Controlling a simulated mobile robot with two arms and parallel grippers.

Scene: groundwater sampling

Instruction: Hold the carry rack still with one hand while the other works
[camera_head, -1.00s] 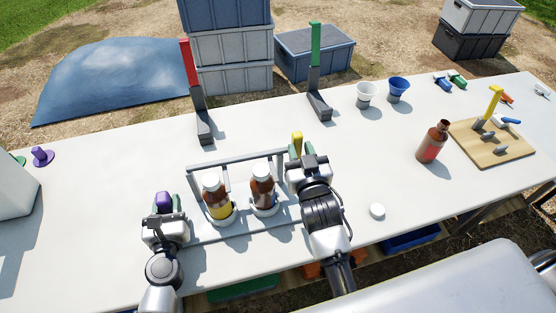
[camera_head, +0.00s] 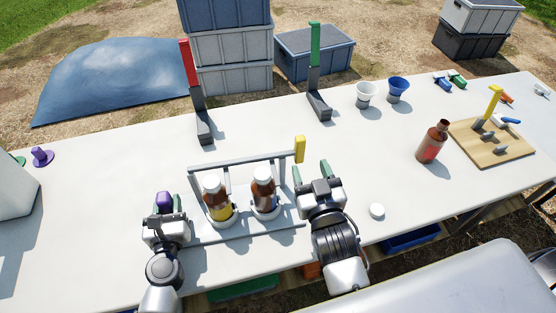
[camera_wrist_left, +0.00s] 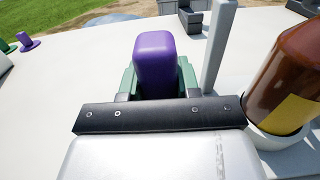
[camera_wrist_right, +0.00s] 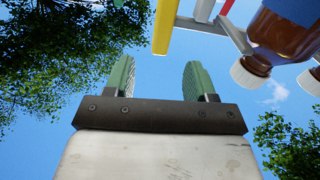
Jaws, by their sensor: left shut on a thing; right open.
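The carry rack (camera_head: 240,162) stands on the white table, with a grey top bar and a pale base. It holds two brown bottles with white caps: a left one with a yellow label (camera_head: 218,211) and a right one (camera_head: 263,192). My left gripper (camera_wrist_left: 157,80) is shut on the purple grip (camera_wrist_left: 155,55) at the rack's left end. A yellow grip (camera_head: 300,149) sits at the right end of the top bar. My right gripper (camera_head: 311,170) is open and empty, just in front of and to the right of the yellow grip, apart from it.
A loose white cap (camera_head: 377,210) lies right of my right gripper. Farther right are a brown bottle (camera_head: 432,142) and a wooden board (camera_head: 510,149). Two cups (camera_head: 367,95) and two stands with red (camera_head: 188,62) and green (camera_head: 315,43) tops are behind. The table's middle right is clear.

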